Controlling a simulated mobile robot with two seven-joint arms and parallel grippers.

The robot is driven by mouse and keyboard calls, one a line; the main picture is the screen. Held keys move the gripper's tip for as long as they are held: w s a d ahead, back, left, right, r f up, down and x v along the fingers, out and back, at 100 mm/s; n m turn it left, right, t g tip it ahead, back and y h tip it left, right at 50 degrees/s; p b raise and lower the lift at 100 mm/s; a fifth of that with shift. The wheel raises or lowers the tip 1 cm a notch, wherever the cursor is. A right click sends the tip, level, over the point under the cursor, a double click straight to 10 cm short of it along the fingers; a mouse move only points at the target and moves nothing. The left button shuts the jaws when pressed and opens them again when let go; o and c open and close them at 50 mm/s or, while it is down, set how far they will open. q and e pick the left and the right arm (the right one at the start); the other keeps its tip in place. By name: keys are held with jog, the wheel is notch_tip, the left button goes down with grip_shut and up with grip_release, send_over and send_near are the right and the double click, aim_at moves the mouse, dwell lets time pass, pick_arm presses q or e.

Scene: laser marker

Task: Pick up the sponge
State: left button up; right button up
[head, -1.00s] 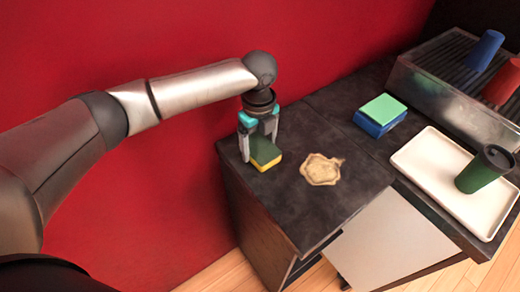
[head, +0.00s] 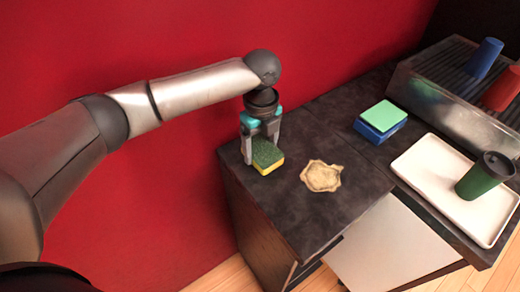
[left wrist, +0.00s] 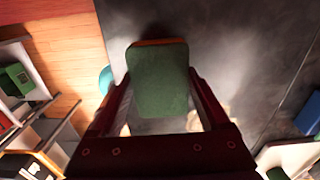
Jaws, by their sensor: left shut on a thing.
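The sponge (head: 267,155) is a small block with a dark green top and a yellow body, at the left end of the dark counter. My left gripper (head: 262,148) points down over it, shut on its sides. In the left wrist view the sponge (left wrist: 159,80) shows its green face between the two fingers of my left gripper (left wrist: 160,100). I cannot tell whether its underside touches the counter. My right gripper is not in view.
A beige stain-like patch (head: 321,176) lies on the counter (head: 300,222) right of the sponge. Further right are a blue and green block stack (head: 380,120), a white tray (head: 437,170) with a green cup (head: 484,176), and a metal rack (head: 440,95) with blue and red cups. A red wall (head: 200,45) stands close behind.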

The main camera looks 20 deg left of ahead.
aim_at(261, 148)
pick_arm(q)
notch_tip(261, 148, up, 5)
jog(key=shift+f+p, duration=0.1)
jog(key=shift+p, duration=0.25)
jog(key=s+d, duration=1.2)
jog(key=d, duration=0.3)
jog(key=shift+d+p, duration=0.2)
jog(key=shift+p, duration=0.25)
